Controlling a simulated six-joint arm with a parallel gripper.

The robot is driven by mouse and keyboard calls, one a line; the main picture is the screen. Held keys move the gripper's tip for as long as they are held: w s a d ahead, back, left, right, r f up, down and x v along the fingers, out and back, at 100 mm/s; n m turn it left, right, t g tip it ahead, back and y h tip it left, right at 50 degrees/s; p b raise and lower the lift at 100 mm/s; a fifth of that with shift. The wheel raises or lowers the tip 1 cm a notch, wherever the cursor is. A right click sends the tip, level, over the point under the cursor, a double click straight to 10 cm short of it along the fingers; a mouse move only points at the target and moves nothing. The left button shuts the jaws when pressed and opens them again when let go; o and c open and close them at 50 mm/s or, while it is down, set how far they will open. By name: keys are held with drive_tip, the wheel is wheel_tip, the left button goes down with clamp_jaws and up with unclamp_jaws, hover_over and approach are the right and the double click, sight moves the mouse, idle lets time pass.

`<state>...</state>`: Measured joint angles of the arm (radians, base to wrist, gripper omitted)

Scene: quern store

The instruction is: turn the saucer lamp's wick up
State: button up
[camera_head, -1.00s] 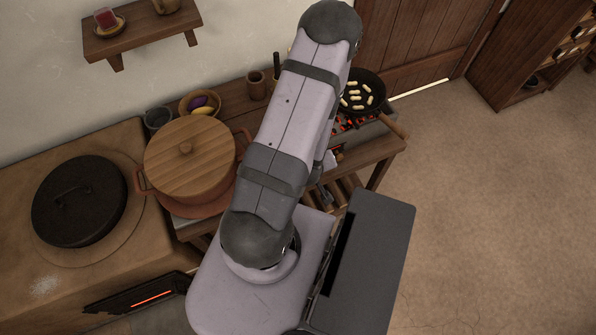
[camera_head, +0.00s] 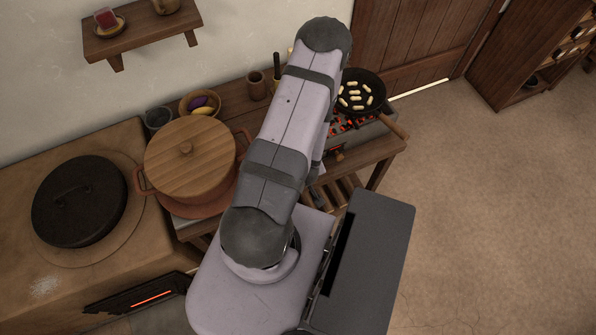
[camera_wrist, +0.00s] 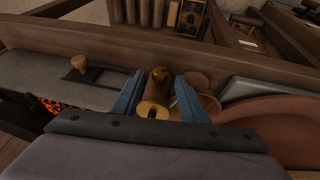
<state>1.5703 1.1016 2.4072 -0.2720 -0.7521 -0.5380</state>
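In the wrist view, a brown cylinder with brass-coloured parts (camera_wrist: 158,92) stands between the two blue fingers of my gripper (camera_wrist: 160,80). I cannot tell for sure whether it is part of the saucer lamp. Small round terracotta pieces, perhaps a saucer (camera_wrist: 196,80), show just right of it, partly behind the right finger. My gripper is open, with a gap beside the cylinder; contact is not clear. No wick or flame can be made out. In the head view my arm hides the gripper and the bench below it.
A frying pan (camera_head: 343,88) with pale pieces sits over glowing coals at the bench's right end. A large lidded pot (camera_head: 192,152), a bowl (camera_head: 185,104) and a brown cup (camera_head: 257,84) stand left of my arm. A wooden knob (camera_wrist: 78,62) shows left in the wrist view.

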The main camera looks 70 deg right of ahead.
drive_tip(key=shift+x, duration=1.25)
drive_tip(key=shift+c, duration=0.6)
clamp_jaws()
drive_tip(key=shift+w+f+h+b, duration=0.2)
drive_tip(key=shift+h+b, duration=0.1)
drive_tip(key=shift+b, duration=0.15)
drive_tip(key=shift+w+a+n+g+h+b, duration=0.1)
drive_tip(key=shift+a+n+g+h+b, duration=0.15)
drive_tip(key=shift+g+h+b, duration=0.65)
drive_tip(key=shift+r, duration=0.1)
drive_tip(key=shift+d, duration=0.1)
drive_tip(key=shift+o, duration=0.6)
unclamp_jaws()
